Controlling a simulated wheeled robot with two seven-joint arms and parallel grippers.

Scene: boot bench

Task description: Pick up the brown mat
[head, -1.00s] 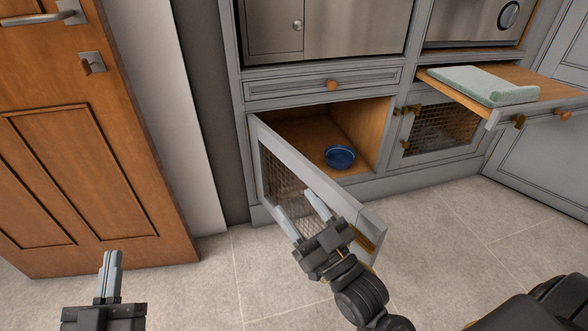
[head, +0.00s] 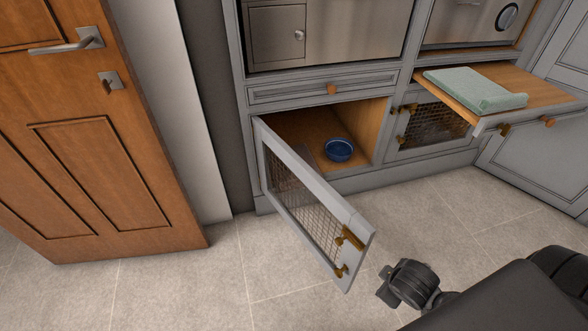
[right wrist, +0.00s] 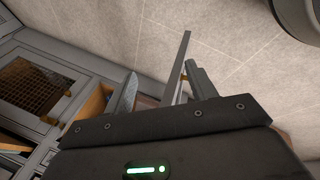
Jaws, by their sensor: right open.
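I cannot clearly make out a brown mat. Inside the open lower cupboard (head: 285,127) of the bench, a dull brownish patch shows behind the mesh door (head: 318,190), too unclear to name. My right gripper (right wrist: 160,88) is open in the right wrist view, with a thin grey edge, probably the door's, showing between its fingers. In the head view only part of my right arm shows at the lower right, and its fingertips are not clear. My left gripper is out of the head view.
A blue bowl (head: 339,149) stands on the cupboard floor. A green folded pad (head: 470,88) lies on the pulled-out wooden shelf (head: 540,92) at right. The mesh door juts out over the tiled floor (head: 200,290). A wooden door (head: 105,170) stands at left.

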